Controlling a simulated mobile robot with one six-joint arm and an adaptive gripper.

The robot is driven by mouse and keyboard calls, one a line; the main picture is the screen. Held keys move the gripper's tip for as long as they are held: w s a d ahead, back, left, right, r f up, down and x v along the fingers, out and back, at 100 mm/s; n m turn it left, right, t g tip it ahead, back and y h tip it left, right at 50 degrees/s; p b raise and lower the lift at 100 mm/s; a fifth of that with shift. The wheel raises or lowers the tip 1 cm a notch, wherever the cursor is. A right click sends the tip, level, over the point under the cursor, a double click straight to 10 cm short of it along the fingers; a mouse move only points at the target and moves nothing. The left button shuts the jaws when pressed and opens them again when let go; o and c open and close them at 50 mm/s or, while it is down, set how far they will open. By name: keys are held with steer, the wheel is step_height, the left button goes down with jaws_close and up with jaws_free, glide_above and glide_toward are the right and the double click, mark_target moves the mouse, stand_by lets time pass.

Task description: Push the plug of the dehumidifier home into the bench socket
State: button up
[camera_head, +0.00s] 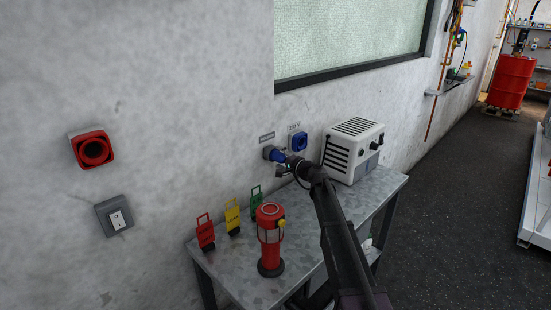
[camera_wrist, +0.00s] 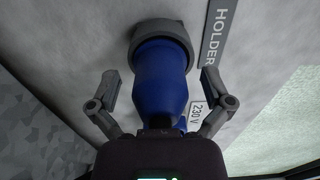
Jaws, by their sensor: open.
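The blue plug (camera_wrist: 160,78) sits with its front end in a round grey holder (camera_wrist: 172,30) on the wall, beside a plate reading HOLDER. It also shows in the head view (camera_head: 278,156), partly hidden by my gripper. My gripper (camera_wrist: 161,88) is open, with one finger on each side of the plug and a visible gap to it on both sides. The blue bench socket (camera_head: 299,142), under a 230 V label, is on the wall right of the holder. The white dehumidifier (camera_head: 338,158) stands on the bench. Its cable is not clearly seen.
The grey metal bench (camera_head: 225,275) also bears a red lantern (camera_head: 270,240) and red, yellow (camera_head: 232,217) and green tags near the wall. Dark floor is open at right.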

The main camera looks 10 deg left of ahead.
stand_by(0.7)
jaws_close()
steer(key=shift+s+d, duration=0.1)
steer(key=shift+d, duration=0.05)
steer(key=shift+v, duration=1.1)
steer(key=shift+v, duration=1.05)
steer(key=shift+s+d, duration=0.45)
steer(key=shift+d, duration=0.05)
